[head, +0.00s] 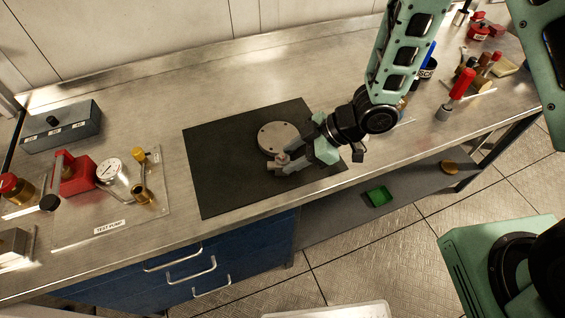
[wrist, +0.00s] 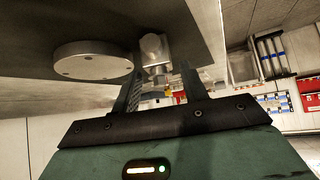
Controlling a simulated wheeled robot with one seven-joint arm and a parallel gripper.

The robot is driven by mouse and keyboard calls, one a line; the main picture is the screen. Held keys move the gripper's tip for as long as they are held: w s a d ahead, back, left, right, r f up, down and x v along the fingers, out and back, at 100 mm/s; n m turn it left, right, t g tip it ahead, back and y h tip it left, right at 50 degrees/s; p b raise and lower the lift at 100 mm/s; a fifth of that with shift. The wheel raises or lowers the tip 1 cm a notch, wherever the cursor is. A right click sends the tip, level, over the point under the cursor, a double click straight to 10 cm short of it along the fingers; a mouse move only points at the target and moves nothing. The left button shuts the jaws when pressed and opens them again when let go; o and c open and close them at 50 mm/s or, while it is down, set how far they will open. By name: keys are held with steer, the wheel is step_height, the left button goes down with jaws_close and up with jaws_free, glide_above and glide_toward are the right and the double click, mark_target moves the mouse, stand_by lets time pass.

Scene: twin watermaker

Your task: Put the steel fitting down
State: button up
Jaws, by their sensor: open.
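The steel fitting (head: 283,158) is a small bright metal piece on the black mat (head: 218,168), close to the near side of a round steel disc (head: 277,136).
A test pump plate (head: 110,222) with a red pump, gauge and brass parts lies left on the steel bench. A grey box (head: 62,127) stands behind it. Red-handled tools (head: 460,88) stand at the right. The mat's left part is free.

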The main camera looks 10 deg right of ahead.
mark_target(284, 161)
steer(key=shift+p+x, duration=0.4)
steer(key=shift+x, duration=1.45)
steer(key=shift+w, duration=0.15)
jaws_close()
